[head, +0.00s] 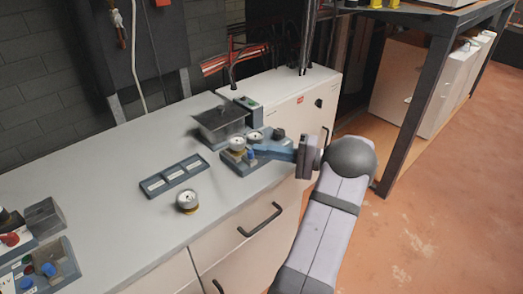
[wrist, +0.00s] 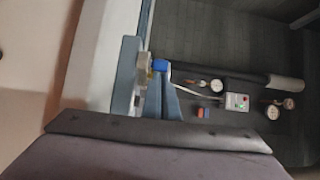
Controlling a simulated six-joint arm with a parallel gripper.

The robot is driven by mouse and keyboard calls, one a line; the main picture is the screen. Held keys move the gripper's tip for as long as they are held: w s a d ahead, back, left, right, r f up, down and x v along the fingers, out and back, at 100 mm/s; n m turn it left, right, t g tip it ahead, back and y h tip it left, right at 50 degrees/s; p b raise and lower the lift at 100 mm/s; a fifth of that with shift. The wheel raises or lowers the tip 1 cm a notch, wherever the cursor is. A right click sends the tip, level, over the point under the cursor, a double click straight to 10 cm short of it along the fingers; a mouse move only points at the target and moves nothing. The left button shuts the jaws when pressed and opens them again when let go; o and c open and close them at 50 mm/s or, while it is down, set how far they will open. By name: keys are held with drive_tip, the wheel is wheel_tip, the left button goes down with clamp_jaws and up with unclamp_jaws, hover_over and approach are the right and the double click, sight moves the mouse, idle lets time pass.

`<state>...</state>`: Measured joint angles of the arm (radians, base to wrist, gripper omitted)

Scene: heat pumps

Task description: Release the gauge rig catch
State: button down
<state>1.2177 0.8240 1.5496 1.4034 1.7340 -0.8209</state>
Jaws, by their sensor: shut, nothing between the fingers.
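The gauge rig (head: 240,165) sits on the grey bench top near its front edge, a blue-grey base with round dial gauges (head: 237,144) and a small blue part (head: 250,155). My gripper (head: 256,148) reaches in from the right with its blue-grey fingers shut and empty, their tips close beside the gauges and the blue part. In the wrist view the fingers (wrist: 162,84) point up toward a blue part (wrist: 161,67) on the rig. I cannot tell whether they touch it. The catch cannot be made out clearly; the fingers may hide it.
A dark-lidded box (head: 220,124) stands just behind the rig. A blue three-slot tray (head: 170,175) and a loose round gauge (head: 187,201) lie to the left. Control boxes (head: 42,268) stand at the far left. Drawer handles (head: 262,220) stick out below the bench top.

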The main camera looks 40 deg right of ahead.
drive_tip(key=b+v, duration=0.1)
drive_tip(key=v, duration=0.8)
drive_tip(key=shift+s+d, duration=0.2)
drive_tip(key=shift+r, duration=0.1)
